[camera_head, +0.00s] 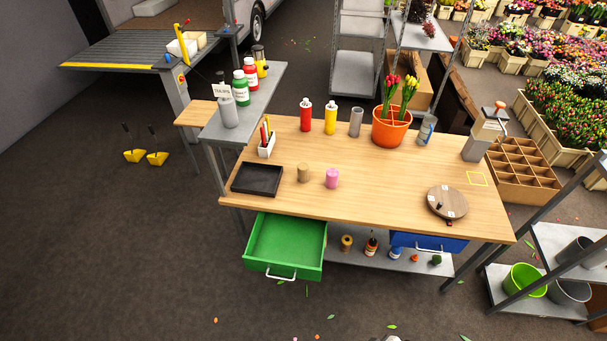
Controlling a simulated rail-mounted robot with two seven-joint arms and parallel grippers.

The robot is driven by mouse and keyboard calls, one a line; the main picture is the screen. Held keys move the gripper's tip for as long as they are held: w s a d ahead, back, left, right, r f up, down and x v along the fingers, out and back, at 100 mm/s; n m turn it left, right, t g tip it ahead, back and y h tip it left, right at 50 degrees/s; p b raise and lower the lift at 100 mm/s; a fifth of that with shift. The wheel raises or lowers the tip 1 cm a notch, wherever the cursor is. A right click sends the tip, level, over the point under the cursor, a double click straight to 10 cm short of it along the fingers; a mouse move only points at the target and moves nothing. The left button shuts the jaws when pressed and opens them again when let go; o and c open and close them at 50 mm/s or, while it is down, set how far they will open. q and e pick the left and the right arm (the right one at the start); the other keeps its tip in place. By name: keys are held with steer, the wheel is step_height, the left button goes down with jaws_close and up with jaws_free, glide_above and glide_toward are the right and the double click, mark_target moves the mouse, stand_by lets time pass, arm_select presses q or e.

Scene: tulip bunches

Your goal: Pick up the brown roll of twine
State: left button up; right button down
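A brown roll of twine (303,173) stands upright on the wooden workbench (400,170). It is between a black tray (257,180) on its left and a pink roll (332,178) on its right, with a small gap to each. Nothing holds or covers it.
A green drawer (285,246) stands open at the bench's front left; a blue drawer (432,243) is at the front right. Red (305,117) and yellow bottles (330,119) and an orange tulip pot (390,128) stand behind. A round wooden turntable (447,203) is at right.

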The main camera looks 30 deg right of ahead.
arm_select(q)
steer(key=shift+o, duration=1.3)
steer(key=shift+a, duration=0.15)
steer(key=o, duration=0.6)
steer(key=shift+o, duration=0.9)
steer(key=shift+d, duration=0.2)
